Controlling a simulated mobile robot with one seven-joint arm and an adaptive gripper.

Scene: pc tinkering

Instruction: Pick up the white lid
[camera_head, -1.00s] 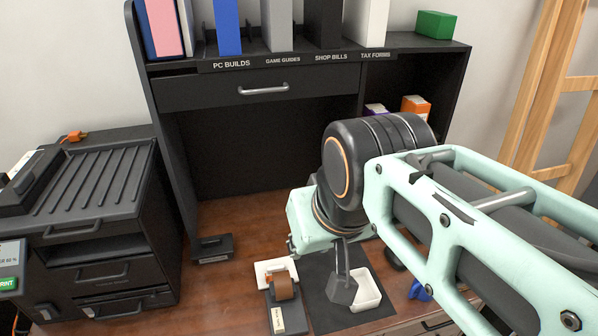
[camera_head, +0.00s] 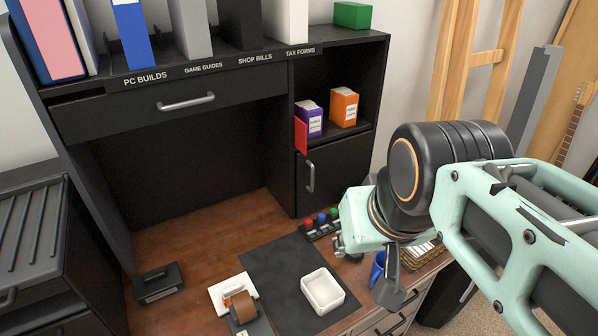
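A flat white piece (camera_head: 232,292), which may be the white lid, lies on the desk behind a brown tape roll (camera_head: 243,306). The roll hides part of it. An open white box (camera_head: 323,291) stands upright on the dark mat (camera_head: 275,265), to the right of the flat piece. My gripper (camera_head: 388,288) points down near the desk's front right edge, to the right of the white box and apart from it. One dark finger shows clearly. The rest is hidden by its mint housing, so its opening cannot be made out.
A blue cup (camera_head: 378,268) and a wicker basket (camera_head: 422,256) are close by my gripper. A strip with coloured knobs (camera_head: 322,222) lies behind the mat. A black stapler-like object (camera_head: 158,283) is at the left.

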